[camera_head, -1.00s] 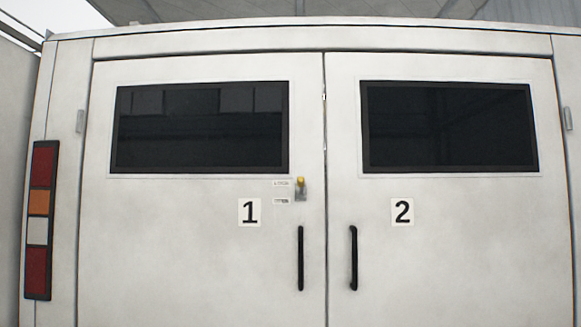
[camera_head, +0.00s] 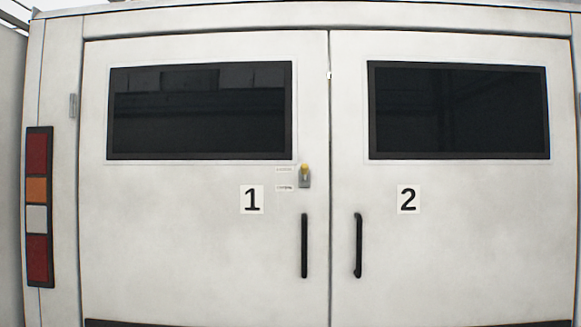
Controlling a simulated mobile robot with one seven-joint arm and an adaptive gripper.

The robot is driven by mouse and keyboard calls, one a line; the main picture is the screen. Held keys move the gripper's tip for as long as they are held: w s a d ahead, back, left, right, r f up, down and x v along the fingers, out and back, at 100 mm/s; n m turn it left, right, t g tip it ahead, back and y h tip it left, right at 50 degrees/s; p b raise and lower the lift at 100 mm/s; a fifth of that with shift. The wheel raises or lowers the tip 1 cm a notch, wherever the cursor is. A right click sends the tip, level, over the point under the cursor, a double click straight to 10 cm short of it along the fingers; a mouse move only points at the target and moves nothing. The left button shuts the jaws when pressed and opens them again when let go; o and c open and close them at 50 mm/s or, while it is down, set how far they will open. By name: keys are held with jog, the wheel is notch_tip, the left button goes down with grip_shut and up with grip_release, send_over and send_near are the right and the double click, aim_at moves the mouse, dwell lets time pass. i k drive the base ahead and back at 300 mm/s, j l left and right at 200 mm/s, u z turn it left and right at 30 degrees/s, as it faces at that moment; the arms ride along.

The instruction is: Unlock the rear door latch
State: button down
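The white rear doors of a vehicle fill the head view. The left door (camera_head: 190,250) carries a label "1" and the right door (camera_head: 470,260) a label "2". A small grey latch with a yellow knob (camera_head: 304,176) sits on the left door near the centre seam, above that door's black handle (camera_head: 304,246). The yellow knob is at the latch's upper end. My gripper is not in view.
A second black handle (camera_head: 357,245) is on the right door. Each door has a dark window, one on the left (camera_head: 199,112) and one on the right (camera_head: 459,111). A red, orange and white tail light (camera_head: 38,206) is at the far left. Nothing visible stands before the doors.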

aim_at(304, 167)
jog(key=i+j, duration=0.25)
jog(key=i, duration=0.25)
jog(key=i+j, duration=0.3)
jog(key=i, duration=0.15)
jog(key=i+j, duration=0.25)
jog(key=i, duration=0.25)
jog(key=i+j, duration=0.3)
jog(key=i, duration=0.15)
jog(key=l+z, duration=0.05)
